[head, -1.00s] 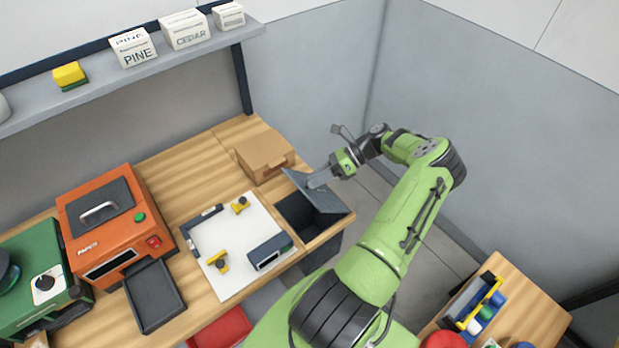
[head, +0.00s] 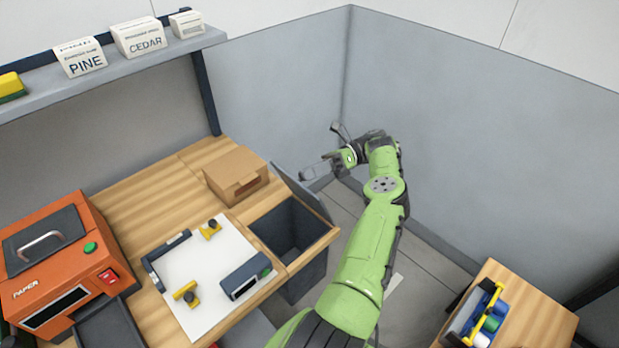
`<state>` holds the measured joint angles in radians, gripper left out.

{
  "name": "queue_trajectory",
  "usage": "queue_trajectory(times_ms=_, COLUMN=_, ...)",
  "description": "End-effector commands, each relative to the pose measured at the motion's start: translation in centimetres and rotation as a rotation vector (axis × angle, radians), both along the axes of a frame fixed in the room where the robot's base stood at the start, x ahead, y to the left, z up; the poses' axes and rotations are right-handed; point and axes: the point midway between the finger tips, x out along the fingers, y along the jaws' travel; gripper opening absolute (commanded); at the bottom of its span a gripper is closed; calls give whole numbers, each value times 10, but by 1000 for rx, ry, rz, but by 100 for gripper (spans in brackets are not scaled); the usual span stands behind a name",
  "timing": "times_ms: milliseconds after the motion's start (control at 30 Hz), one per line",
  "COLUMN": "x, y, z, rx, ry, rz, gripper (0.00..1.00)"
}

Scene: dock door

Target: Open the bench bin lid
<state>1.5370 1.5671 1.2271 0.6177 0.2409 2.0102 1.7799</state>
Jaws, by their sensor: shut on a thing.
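The bench bin (head: 306,262) is a dark grey box set into the right end of the wooden bench, and its dark inside shows. Its grey lid (head: 298,188) stands swung up and back at the bin's far side, seen almost edge-on. My gripper (head: 306,175) is at the lid's upper edge and is shut on it. The exact grip is small and hard to see.
A cardboard box (head: 236,176) stands on the bench left of the lid. A white board (head: 205,285) with yellow clamps lies in front. Grey walls enclose the corner behind my arm. A second table (head: 535,310) with a tool caddy is at lower right.

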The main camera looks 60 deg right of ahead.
Motion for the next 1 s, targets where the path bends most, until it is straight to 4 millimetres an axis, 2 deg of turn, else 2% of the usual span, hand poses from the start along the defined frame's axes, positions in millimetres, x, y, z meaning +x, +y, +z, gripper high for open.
queue_trajectory(times_ms=300, x=-1, y=-1, z=-1, rx=2, ry=6, rz=-3, gripper=0)
queue_trajectory(times_ms=333, x=-1, y=-1, z=-1, rx=1, ry=5, rz=-3, gripper=30)
queue_trajectory(times_ms=467, x=-1, y=-1, z=0, rx=1, ry=4, rz=-3, gripper=50)
queue_trajectory(times_ms=500, x=0, y=-1, z=0, rx=1, ry=4, rz=-3, gripper=52)
queue_trajectory(times_ms=767, x=0, y=0, z=2, rx=0, ry=2, rz=-2, gripper=52)
queue_trajectory(times_ms=867, x=0, y=-1, z=15, rx=-3, ry=1, rz=-2, gripper=52)
queue_trajectory(times_ms=1000, x=-1, y=0, z=50, rx=-5, ry=0, rz=-2, gripper=52)
